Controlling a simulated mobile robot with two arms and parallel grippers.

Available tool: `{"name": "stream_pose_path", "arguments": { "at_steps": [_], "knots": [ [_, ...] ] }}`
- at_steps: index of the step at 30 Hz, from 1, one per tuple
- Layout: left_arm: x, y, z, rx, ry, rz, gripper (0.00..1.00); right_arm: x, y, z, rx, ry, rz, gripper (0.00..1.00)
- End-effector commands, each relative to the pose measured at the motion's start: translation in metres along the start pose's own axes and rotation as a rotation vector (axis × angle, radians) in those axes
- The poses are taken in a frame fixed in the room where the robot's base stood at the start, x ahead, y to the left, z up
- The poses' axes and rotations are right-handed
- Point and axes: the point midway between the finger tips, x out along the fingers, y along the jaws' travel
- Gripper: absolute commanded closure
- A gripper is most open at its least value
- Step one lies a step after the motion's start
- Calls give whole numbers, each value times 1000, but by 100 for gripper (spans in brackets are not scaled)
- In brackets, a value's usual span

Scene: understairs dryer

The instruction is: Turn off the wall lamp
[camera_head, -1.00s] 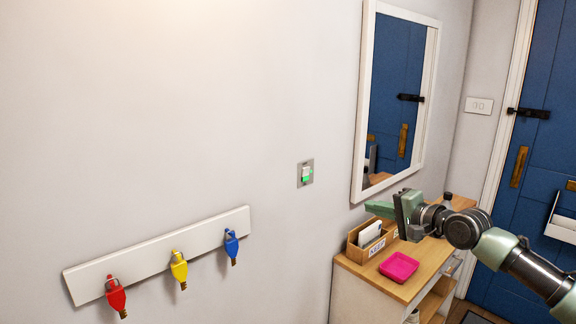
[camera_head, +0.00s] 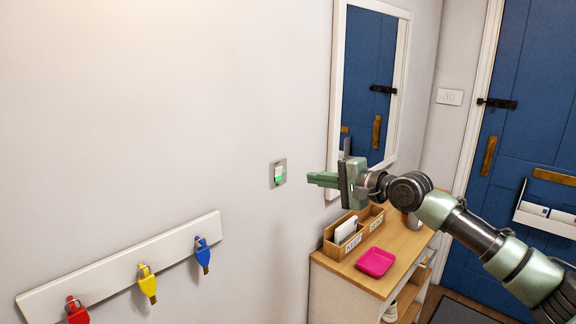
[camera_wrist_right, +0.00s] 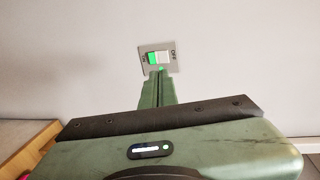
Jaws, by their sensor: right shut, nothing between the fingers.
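A wall switch (camera_head: 278,173) with a grey plate and a white and green rocker is on the wall, left of the mirror. In the right wrist view the switch (camera_wrist_right: 157,56) shows ON and OFF lettering, with green on the ON side. My right gripper (camera_head: 311,179) is shut and empty, its fingers pointing left toward the switch, just right of it. In the right wrist view its fingertips (camera_wrist_right: 157,72) appear just below the plate; I cannot tell whether they touch it. The lamp itself is not in view; only a warm glow shows at the top left. My left gripper is not in view.
A wooden cabinet (camera_head: 398,248) with an organizer box (camera_head: 335,247) and a pink tray (camera_head: 376,262) stands below my right arm. A mirror (camera_head: 367,90) hangs behind the gripper. A key rack (camera_head: 110,264) with red, yellow and blue keys is lower left.

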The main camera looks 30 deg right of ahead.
Motion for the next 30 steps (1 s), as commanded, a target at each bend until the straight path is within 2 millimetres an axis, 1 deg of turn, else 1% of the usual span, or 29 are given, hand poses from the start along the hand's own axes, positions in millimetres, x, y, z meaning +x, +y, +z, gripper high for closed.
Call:
{"name": "stream_pose_path", "arguments": {
  "at_steps": [1, 6, 9, 13, 15, 19, 30],
  "knots": [
    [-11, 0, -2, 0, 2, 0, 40, 11, -8, 2, 4, -5, -4, 100],
    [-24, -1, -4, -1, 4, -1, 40, 49, -6, 2, 2, -2, -2, 100],
    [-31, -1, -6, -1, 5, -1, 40, 67, -7, 2, 1, -2, -2, 100],
    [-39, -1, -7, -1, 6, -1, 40, 85, -12, 1, -1, 0, -1, 100],
    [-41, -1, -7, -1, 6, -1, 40, 91, -13, 0, -1, 0, 0, 100],
    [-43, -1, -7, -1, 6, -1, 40, 98, -13, 1, -1, 0, 1, 100],
    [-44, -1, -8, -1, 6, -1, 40, 100, -13, 1, -1, 0, 1, 100]
  ]
}}
